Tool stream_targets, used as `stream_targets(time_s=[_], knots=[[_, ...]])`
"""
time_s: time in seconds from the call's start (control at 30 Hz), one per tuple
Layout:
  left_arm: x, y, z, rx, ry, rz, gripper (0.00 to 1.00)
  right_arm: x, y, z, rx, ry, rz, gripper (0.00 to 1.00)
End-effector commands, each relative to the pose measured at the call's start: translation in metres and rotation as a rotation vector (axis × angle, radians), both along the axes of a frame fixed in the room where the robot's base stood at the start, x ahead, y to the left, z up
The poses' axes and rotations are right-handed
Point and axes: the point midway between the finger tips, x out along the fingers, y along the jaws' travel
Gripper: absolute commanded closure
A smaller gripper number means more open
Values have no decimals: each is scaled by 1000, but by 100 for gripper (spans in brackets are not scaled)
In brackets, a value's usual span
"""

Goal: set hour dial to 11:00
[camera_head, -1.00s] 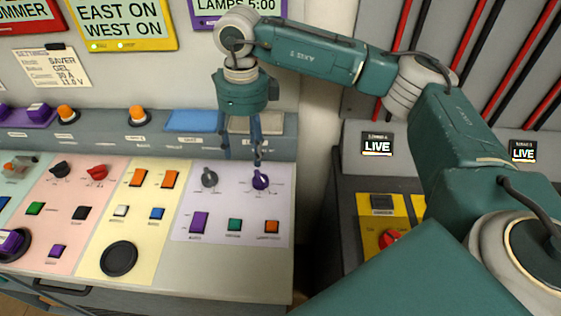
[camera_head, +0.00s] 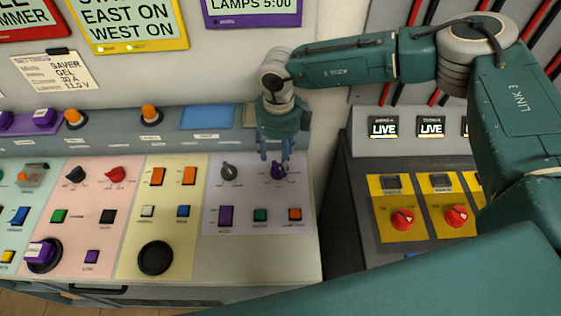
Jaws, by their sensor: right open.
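A purple knob (camera_head: 277,172) and a grey knob (camera_head: 229,172) stand side by side on the lilac section at the right of the sloping control panel. Their scales are too small to read, so I cannot tell which is the hour dial. My right gripper (camera_head: 274,160) is open and points down at the purple knob. Its right finger overlaps the knob in the picture, and its left finger is left of and behind the knob. I cannot tell whether they touch. A purple-framed sign (camera_head: 252,8) reads "LAMPS 5:00". My left gripper is not in view.
Below the knobs are a purple switch (camera_head: 225,216), a green button (camera_head: 260,215) and an orange button (camera_head: 295,214). A blue tray-like pad (camera_head: 207,116) lies on the ledge behind. At right, a grey cabinet carries red rotary switches (camera_head: 402,219) on yellow plates.

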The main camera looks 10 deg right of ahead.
Motion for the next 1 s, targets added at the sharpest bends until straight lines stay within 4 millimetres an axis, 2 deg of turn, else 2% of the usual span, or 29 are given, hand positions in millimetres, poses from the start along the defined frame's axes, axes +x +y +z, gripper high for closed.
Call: stream_targets(time_s=[0.03,0.3,0.67,0.77,0.9,1.0], knots=[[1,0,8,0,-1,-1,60,-1,0,-7,-1,3,-1,46],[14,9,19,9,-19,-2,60,0,0,-44,0,0,0,46],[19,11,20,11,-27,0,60,0,0,-52,0,-1,1,46],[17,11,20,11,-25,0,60,0,0,-52,1,-1,1,62],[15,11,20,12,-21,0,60,0,0,-52,0,0,0,90],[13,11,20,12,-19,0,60,0,0,-52,0,0,1,91]])
